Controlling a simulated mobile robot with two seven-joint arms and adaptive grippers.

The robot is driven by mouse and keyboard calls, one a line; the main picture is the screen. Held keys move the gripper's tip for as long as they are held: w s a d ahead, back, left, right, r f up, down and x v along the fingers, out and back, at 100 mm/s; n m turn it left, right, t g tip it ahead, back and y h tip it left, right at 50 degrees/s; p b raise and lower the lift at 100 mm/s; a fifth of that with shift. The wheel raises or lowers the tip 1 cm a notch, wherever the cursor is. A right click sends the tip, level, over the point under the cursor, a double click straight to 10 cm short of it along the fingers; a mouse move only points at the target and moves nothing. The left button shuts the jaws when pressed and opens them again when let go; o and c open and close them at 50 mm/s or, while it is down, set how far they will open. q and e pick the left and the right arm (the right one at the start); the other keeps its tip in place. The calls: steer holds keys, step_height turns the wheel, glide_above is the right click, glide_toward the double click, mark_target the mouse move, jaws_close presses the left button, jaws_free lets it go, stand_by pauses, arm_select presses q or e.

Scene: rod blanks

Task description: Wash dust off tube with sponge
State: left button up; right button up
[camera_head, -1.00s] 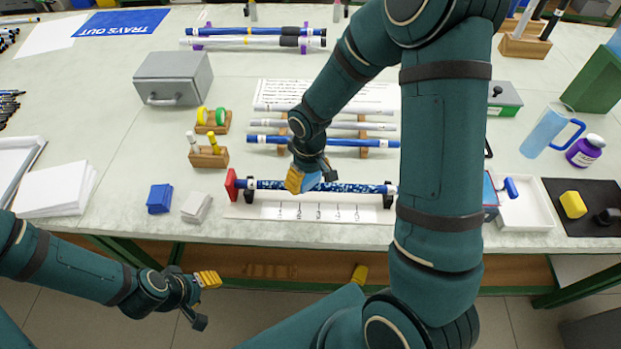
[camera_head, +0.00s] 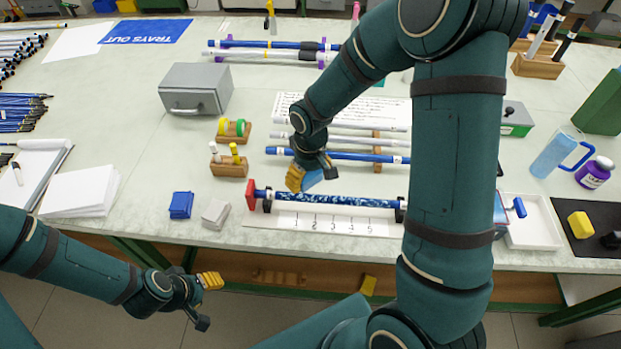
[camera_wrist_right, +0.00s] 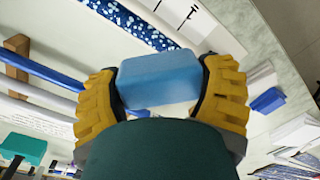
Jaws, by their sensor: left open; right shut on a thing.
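The tube (camera_head: 340,200) lies level across two black supports above a numbered white strip, with a red block (camera_head: 252,193) at its left end. It is blue with pale speckles; its left stretch looks plainer. My right gripper (camera_head: 308,180) is shut on a blue sponge (camera_wrist_right: 160,78), just behind and above the left part of the tube. In the right wrist view the speckled tube (camera_wrist_right: 130,22) passes beyond the sponge, and they look apart. My left gripper (camera_head: 208,300) is open and empty, in front of the table edge.
Behind the tube, rods (camera_head: 350,156) lie on a wooden rack (camera_head: 377,165). Blue cards (camera_head: 181,205) and a pale block (camera_head: 215,213) lie left of the red block. A white tray (camera_head: 535,228) and a blue jug (camera_head: 558,152) stand right. My right arm hides part of the table.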

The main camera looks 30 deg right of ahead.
steer(key=shift+r+p, duration=0.65)
steer(key=shift+r, duration=0.55)
